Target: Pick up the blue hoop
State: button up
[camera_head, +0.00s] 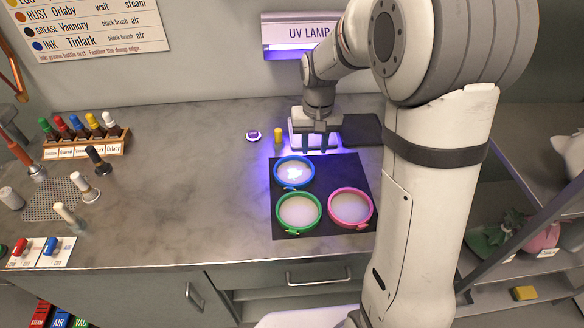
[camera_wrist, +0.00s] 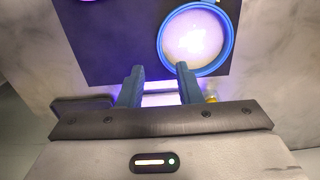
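The blue hoop (camera_head: 275,172) lies flat on a black mat (camera_head: 338,165) on the counter, with pale cloth stretched inside it. A bright spot glows on the cloth. In the wrist view the blue hoop (camera_wrist: 162,45) is at the upper right, beyond my right fingertip. My gripper (camera_head: 321,147) is open and empty, its fingers pointing down near the mat's back edge, behind and to the right of the hoop. In the wrist view my gripper (camera_wrist: 161,76) shows two blue fingers apart, with nothing between them.
A green hoop (camera_head: 280,212) lies in front of the blue one and a pink hoop (camera_head: 331,208) to its front right. A UV lamp sign (camera_head: 308,33) hangs on the wall. A yellow-capped item (camera_head: 278,136) stands left of my gripper. Bottles (camera_head: 87,132) stand in a rack at left.

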aim_at(313, 168)
notch_tip(313, 168, down, 7)
jog(key=shift+s, duration=0.1)
dwell(0.3)
jog(key=shift+c, duration=0.5)
grip_shut()
